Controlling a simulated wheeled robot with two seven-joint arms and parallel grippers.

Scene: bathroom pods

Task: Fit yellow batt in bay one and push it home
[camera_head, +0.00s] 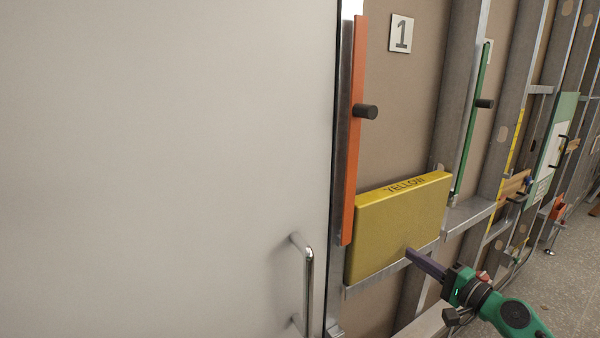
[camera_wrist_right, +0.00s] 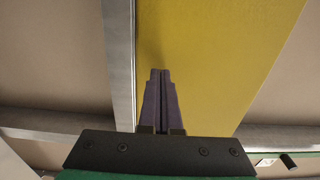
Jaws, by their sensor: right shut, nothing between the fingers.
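The yellow batt (camera_head: 398,230), marked YELLOW on its top edge, stands upright in bay one, below the number 1 sign (camera_head: 401,34). Its lower edge is at a metal ledge (camera_head: 392,268). My right gripper (camera_head: 410,254) is shut and empty, with its fingertips at the lower right part of the batt's front face. In the right wrist view the shut fingers (camera_wrist_right: 161,75) point at the yellow face (camera_wrist_right: 215,60); I cannot tell whether they touch it. My left gripper is not in view.
A large pale door (camera_head: 170,150) with a metal handle (camera_head: 306,280) fills the left. An orange bar (camera_head: 354,130) with a black knob is left of bay one. A green bar (camera_head: 472,120) is on the right. More metal studs and boards stand farther right, beside open floor (camera_head: 580,250).

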